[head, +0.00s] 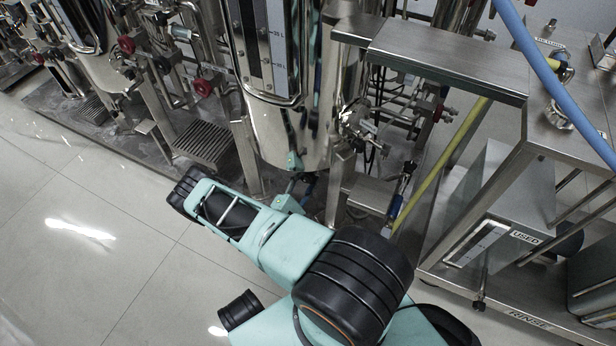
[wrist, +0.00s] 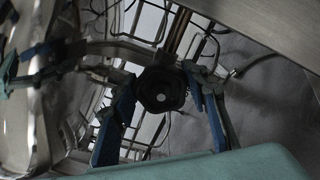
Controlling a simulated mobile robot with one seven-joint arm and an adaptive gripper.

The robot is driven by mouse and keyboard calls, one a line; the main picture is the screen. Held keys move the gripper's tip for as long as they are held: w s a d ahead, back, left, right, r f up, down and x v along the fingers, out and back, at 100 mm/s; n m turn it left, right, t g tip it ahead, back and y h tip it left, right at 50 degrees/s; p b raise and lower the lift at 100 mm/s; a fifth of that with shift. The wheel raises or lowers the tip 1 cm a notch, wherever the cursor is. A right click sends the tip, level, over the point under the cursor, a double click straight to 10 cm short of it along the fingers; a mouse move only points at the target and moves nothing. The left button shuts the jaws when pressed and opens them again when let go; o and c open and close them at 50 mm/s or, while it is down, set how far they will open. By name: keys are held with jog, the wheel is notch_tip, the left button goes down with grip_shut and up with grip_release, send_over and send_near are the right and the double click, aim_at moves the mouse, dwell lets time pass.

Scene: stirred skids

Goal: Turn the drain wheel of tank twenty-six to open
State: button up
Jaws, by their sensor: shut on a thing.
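The dark, many-sided drain wheel (wrist: 161,97) with a pale centre shows in the middle of the wrist view. My gripper (wrist: 160,77) is shut on it, with one blue finger at its left side and one at its right. In the head view a polished steel tank (head: 285,130) with a level scale stands above my wrist. The wheel cannot be made out there, being hidden or lost among my arm and the dark fittings below the tank. I can read no tank number and no open or shut mark.
A steel frame and cart (head: 480,200) with USED and RINSE labels stands on the right. A yellow pole (head: 440,165) and a blue hose (head: 545,60) cross near it. A grate (head: 204,146) lies left of the tank. The tiled floor at left is clear.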

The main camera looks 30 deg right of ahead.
jog(key=n, duration=0.4)
jog(key=shift+w+r, duration=0.1)
jog(key=shift+n, duration=1.9)
jog(key=o, duration=1.2)
